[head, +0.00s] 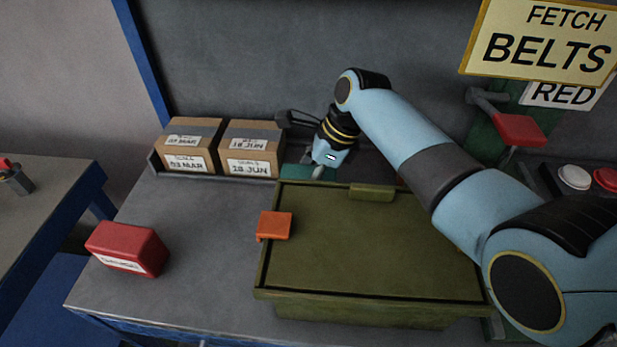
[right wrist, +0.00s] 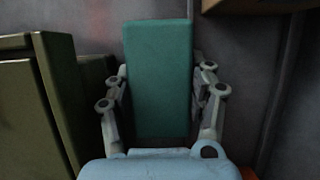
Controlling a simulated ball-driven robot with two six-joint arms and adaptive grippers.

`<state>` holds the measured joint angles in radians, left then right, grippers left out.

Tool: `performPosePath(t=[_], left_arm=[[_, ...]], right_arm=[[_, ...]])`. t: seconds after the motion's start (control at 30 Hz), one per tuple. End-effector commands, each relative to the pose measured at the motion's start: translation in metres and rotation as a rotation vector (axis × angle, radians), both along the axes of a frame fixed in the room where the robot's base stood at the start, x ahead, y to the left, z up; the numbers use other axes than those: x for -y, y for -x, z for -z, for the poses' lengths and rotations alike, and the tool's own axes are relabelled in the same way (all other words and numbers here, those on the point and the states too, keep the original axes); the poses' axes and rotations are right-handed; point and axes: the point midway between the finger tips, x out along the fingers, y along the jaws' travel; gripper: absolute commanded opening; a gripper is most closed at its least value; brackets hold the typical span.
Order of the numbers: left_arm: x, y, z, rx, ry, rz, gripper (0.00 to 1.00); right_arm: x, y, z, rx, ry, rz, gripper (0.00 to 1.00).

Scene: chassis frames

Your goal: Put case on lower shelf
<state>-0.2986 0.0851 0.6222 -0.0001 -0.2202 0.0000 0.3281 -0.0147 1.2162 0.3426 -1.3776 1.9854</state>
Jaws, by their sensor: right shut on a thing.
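My right gripper (head: 318,166) reaches over the back of the workbench, between the cardboard boxes and an olive box. In the right wrist view it (right wrist: 162,92) is shut on a teal-green block-shaped case (right wrist: 158,60), with one finger on each side. In the head view only small teal parts of this case (head: 294,170) show; the gripper hides the rest. A red case (head: 128,248) with a white label lies at the bench's left front. A blue surface (head: 45,305) shows low at the left; I cannot tell whether it is the lower shelf. My left gripper is not in view.
Two dated cardboard boxes (head: 220,148) stand at the back left. The olive box (head: 375,245) with an orange latch (head: 275,225) fills the bench's middle. A red lever (head: 520,129) and buttons (head: 573,177) are at right. The bench (head: 205,250) is clear between red case and olive box.

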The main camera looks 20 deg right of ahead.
Motion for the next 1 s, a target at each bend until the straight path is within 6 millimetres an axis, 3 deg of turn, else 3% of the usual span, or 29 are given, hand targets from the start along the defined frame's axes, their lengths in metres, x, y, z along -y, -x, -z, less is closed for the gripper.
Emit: performPosePath(t=[0.3, 0.33, 0.4, 0.77, 1.0], left_arm=[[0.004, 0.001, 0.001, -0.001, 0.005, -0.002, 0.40], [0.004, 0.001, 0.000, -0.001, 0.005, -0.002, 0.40], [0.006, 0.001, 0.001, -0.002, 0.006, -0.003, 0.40], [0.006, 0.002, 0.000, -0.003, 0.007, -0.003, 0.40], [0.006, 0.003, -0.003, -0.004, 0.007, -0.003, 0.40]], right_arm=[[0.000, -0.001, 0.001, 0.002, -0.001, -0.001, 0.07], [0.000, -0.001, 0.002, 0.002, 0.000, -0.001, 0.58], [0.000, 0.000, 0.002, 0.002, 0.000, -0.001, 0.65], [0.002, 0.000, -0.006, 0.002, 0.000, -0.001, 0.65], [0.021, 0.008, -0.052, 0.005, 0.003, -0.001, 0.65]])
